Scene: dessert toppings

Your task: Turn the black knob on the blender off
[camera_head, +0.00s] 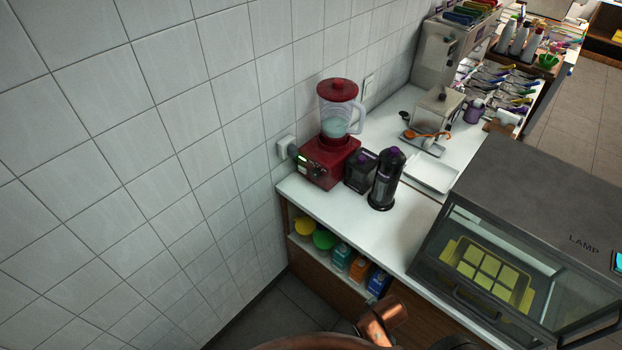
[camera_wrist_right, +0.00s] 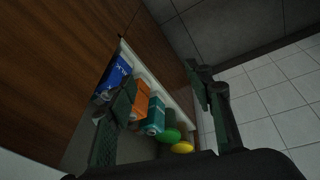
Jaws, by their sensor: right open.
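The blender (camera_head: 327,165) stands at the left end of the white counter, near the tiled wall. It has a red base, a clear jug with pale contents and a red lid. A small dark knob (camera_head: 317,172) shows on the front of the base, close to a green light; its setting is too small to read. My right gripper (camera_wrist_right: 160,82) shows in the right wrist view, with its two fingers apart and nothing between them. It faces the shelf under the counter, away from the blender. My left gripper is not in view.
A dark box (camera_head: 360,171) and a black bottle (camera_head: 386,180) stand right of the blender. A glass-fronted lamp cabinet (camera_head: 550,220) fills the right. The counter's front left is clear.

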